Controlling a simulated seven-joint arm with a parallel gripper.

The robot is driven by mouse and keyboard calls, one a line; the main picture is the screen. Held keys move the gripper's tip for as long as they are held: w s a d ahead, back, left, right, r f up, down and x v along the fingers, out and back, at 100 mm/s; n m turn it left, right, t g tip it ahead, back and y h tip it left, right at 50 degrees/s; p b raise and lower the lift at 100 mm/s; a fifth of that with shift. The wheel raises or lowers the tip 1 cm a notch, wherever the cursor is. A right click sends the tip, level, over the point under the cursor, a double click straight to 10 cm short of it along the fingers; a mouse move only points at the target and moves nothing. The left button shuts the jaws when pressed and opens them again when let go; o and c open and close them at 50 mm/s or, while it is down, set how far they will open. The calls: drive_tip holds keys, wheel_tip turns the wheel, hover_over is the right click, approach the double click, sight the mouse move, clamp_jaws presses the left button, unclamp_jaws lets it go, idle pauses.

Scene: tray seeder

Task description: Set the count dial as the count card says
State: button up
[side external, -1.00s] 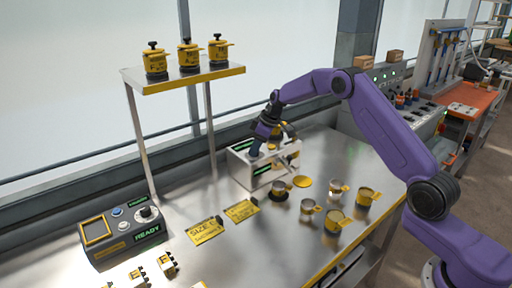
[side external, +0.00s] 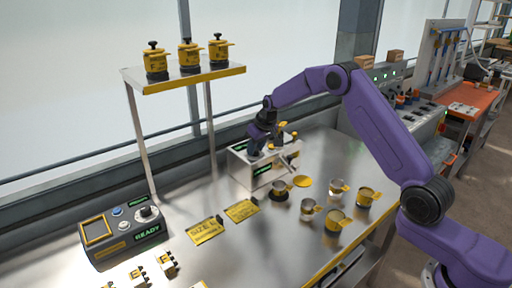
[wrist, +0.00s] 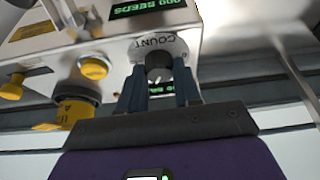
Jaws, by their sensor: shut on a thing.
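The seeder, a pale metal box (side external: 240,172), stands on the bench by the window. In the wrist view its face carries a dark round count dial (wrist: 159,67) on a white plate marked COUNT (wrist: 172,45). My gripper (wrist: 160,84) has one finger on each side of the dial and is shut on it. It also shows at the top of the seeder in the side view (side external: 254,150), where the dial is hidden. A green display (wrist: 148,7) reads 000 SEEDS. Two yellow cards, one marked SIZE (side external: 205,231) and another (side external: 241,210), lie on the bench; their small print is unreadable.
A control box (side external: 122,238) with a READY display stands at the front left. Several small cups (side external: 336,187) and a yellow disc (side external: 302,181) stand right of the seeder. A raised shelf (side external: 190,78) holds three yellow canisters. A yellow-black canister (wrist: 76,113) shows near my gripper.

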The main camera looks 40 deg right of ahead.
drive_tip(key=m+h, duration=0.1)
drive_tip(key=m, duration=0.2)
drive_tip(key=m+g+h, duration=0.1)
drive_tip(key=m, duration=0.3)
drive_tip(key=shift+a+h, duration=0.15)
drive_tip(key=shift+h, duration=0.15)
idle(0.4)
drive_tip(key=o, duration=1)
drive_tip(key=shift+o, duration=0.2)
drive_tip(key=v, duration=1.7)
drive_tip(key=shift+a, duration=0.2)
drive_tip(key=shift+s+r, duration=0.15)
